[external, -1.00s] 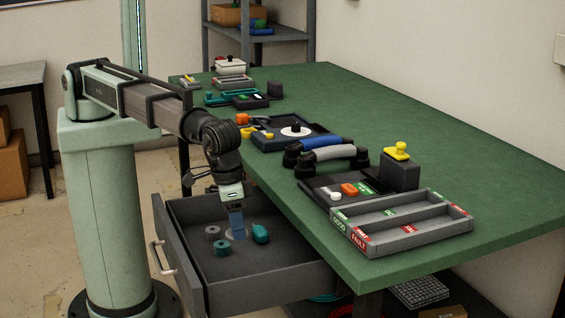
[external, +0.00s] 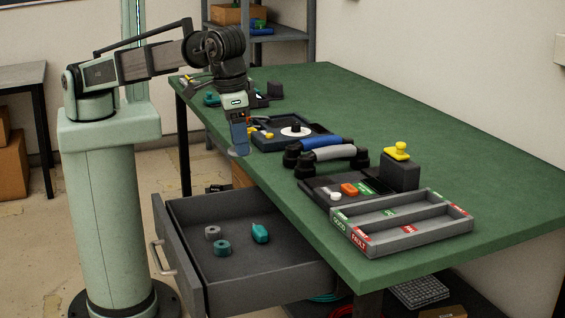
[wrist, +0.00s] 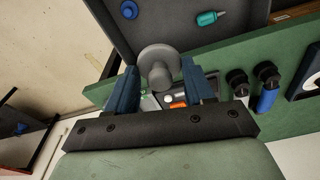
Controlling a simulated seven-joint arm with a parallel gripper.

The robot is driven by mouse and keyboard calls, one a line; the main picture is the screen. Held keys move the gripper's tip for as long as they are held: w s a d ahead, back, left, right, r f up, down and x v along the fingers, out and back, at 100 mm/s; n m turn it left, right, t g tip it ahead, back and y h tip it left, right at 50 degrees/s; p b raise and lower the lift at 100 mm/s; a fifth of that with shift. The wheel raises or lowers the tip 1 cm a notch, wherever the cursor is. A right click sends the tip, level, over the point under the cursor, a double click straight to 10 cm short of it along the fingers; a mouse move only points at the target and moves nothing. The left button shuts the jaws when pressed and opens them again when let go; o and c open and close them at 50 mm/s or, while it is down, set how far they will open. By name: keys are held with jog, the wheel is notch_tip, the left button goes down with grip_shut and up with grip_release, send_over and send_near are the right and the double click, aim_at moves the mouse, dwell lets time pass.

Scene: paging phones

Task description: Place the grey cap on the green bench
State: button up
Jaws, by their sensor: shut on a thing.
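My gripper (external: 239,143) is shut on the grey cap (wrist: 155,55), a round disc with a knob. In the wrist view the cap sits between the two blue fingers of my gripper (wrist: 163,78), its wide disc facing away from the palm. In the external view the cap (external: 237,153) is mostly hidden by the fingers. It hangs above the open drawer's far end, beside the left edge of the green bench (external: 440,130), at about bench height or a little above.
On the bench stand a sorting tray (external: 420,235), two handsets (external: 335,153) and a dark tray with a white disc (external: 294,131). The bench's right side is clear.

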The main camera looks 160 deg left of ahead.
jog(key=s+a+n, duration=0.1)
jog(key=s+a, duration=0.1)
jog(key=a, duration=0.8)
jog(key=s+a+n, duration=0.1)
jog(key=s+a, duration=0.1)
jog(key=a, duration=0.7)
jog(key=n+g, duration=0.1)
jog(key=n, duration=0.6)
send_over(384, 130)
notch_tip(384, 130, down, 5)
jog(key=shift+f, duration=5.1)
jog(key=shift+f, duration=0.15)
jog(key=o, duration=1)
